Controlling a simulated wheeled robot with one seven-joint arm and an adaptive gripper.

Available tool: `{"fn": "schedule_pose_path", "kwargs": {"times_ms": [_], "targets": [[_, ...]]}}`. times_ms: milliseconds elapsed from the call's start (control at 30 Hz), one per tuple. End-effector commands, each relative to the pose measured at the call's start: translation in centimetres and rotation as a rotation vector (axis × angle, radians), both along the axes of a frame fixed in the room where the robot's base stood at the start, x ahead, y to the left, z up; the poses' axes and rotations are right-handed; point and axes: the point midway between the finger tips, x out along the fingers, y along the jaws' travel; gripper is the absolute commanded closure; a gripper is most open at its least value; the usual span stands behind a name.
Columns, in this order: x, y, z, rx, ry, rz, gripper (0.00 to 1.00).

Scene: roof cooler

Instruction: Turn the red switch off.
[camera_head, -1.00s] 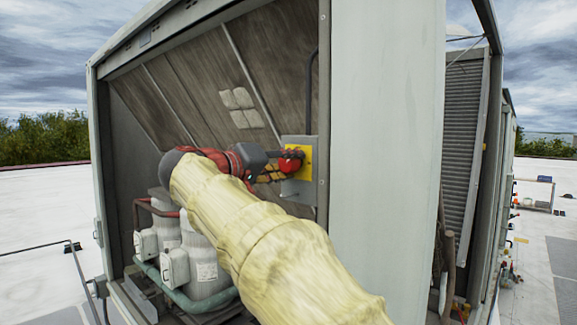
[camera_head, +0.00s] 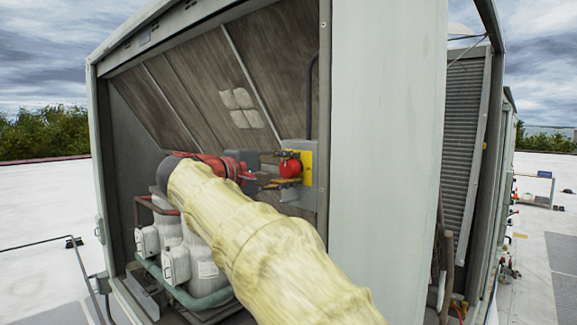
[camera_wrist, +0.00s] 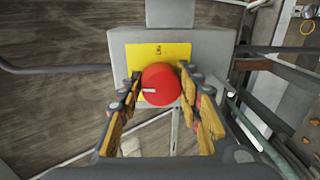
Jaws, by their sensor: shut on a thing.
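The red switch (camera_wrist: 161,85) is a round knob on a yellow plate (camera_wrist: 183,52) fixed to a grey box (camera_wrist: 207,45). A pale mark shows at the knob's left edge in the wrist view. In the head view the red switch (camera_head: 290,168) sits on the box inside the cooler housing. My gripper (camera_wrist: 159,88) faces it straight on, with one orange-padded finger on each side of the knob. The fingers are shut on the knob, and their tips lie at its left and right edges. In the head view my gripper (camera_head: 281,169) reaches the switch from the left.
The cooler's grey side panel (camera_head: 385,150) stands just right of the switch. Compressors (camera_head: 190,255) and pipes lie below my arm. In the wrist view, a grey conduit (camera_wrist: 60,68) runs left from the box and pipes (camera_wrist: 280,75) lie to the right.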

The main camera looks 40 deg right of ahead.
Motion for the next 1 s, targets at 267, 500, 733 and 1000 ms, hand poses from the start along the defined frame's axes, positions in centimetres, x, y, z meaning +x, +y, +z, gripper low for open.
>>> {"fn": "schedule_pose_path", "kwargs": {"times_ms": [267, 500, 733, 1000], "targets": [[0.09, 0.01, -0.23, -0.002, 0.061, 0.0, 0.9], [0.11, 0.01, -0.31, -0.002, 0.068, 0.001, 0.9], [0.13, 0.01, -0.36, -0.002, 0.068, 0.001, 0.62], [0.07, 0.0, -0.2, -0.003, 0.065, 0.0, 0.47]]}}
